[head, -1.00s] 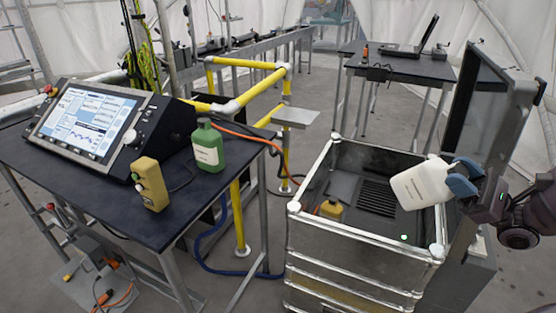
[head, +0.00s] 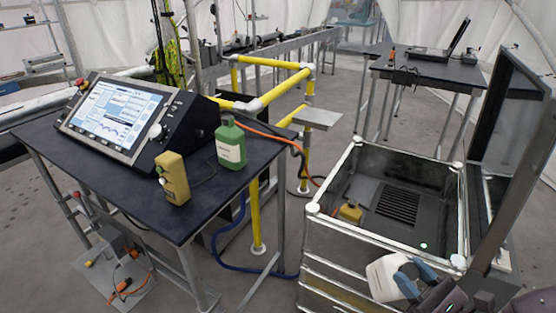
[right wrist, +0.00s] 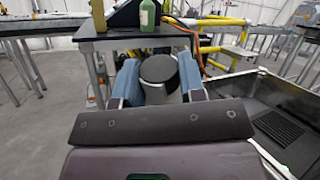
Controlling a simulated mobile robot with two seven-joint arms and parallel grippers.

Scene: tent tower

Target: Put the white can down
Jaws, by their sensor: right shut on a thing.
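The white can (head: 388,277) is tilted in my right gripper (head: 416,277), at the near right of the head view, in front of the near wall of the open metal bin (head: 335,232). The blue fingers are shut on it. In the right wrist view the can (right wrist: 159,92) shows its dark round end between the two blue fingers of my right gripper (right wrist: 160,84). It is held in the air, with the dark table (right wrist: 135,38) beyond it. My left gripper is not in view.
A small yellow container (head: 351,212) lies in the bin. The bin's raised lid (head: 510,150) stands at right. The tabletop's front part is clear.

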